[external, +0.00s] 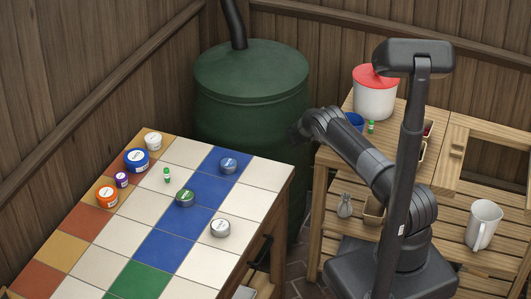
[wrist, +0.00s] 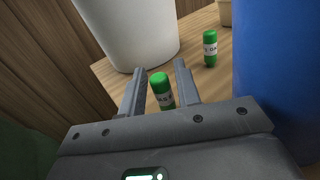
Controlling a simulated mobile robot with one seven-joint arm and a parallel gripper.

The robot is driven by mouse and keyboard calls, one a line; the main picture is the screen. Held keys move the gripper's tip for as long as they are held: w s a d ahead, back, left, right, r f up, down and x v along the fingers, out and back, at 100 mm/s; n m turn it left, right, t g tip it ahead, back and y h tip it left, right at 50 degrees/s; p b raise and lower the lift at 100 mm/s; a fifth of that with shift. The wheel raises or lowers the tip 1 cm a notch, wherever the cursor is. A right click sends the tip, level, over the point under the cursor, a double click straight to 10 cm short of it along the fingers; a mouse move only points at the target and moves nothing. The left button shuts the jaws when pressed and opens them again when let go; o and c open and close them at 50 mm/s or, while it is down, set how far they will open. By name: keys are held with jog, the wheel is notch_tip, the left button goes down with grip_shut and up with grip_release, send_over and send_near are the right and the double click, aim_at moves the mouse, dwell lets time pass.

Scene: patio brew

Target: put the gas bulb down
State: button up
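In the wrist view, a small green gas bulb (wrist: 161,91) with a white label sits between the fingers of my gripper (wrist: 160,68). A second, similar green bulb (wrist: 210,48) stands upright on the wooden table beyond the right finger. It also shows in the external view (external: 371,127). A third small green bulb (external: 167,174) stands on the tiled table. The gripper's fingers cannot be made out in the external view.
Beside my gripper are a white pot (wrist: 130,35) with a red lid (external: 375,77) and a tall blue cup (wrist: 275,70). The tiled table (external: 108,236) holds several tins and jars, with free tiles among them. A green barrel (external: 250,95) stands between the tables.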

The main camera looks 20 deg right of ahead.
jog(key=shift+o, duration=0.7)
